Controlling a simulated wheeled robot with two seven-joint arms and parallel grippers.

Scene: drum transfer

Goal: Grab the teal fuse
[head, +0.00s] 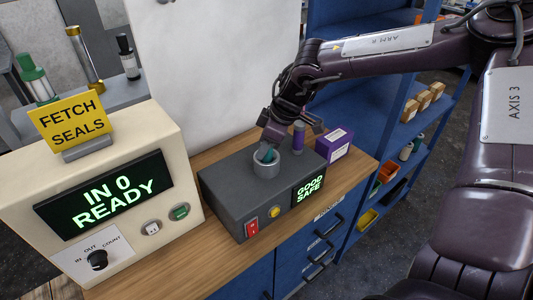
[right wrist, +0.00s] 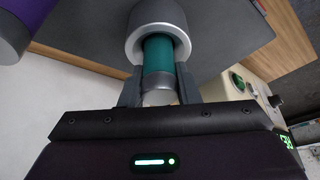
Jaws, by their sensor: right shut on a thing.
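The teal fuse (right wrist: 158,55) has a teal body and a silver end cap. It sits in a round grey socket (head: 266,164) on top of a dark grey tester box (head: 229,187). My right gripper (head: 268,148) comes down from above, and its fingers close around the upper part of the fuse. In the right wrist view, the two fingers (right wrist: 158,90) hold the silver cap end while the teal part still enters the socket ring (right wrist: 157,20). My left gripper does not show.
A purple cylinder (head: 298,137) stands beside the socket, with a purple and white box (head: 334,145) to its right. A beige panel reading "IN 0 READY" (head: 115,190) stands at left. The tester display reads "GOOD SAFE" (head: 308,189). Blue shelves stand behind at right.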

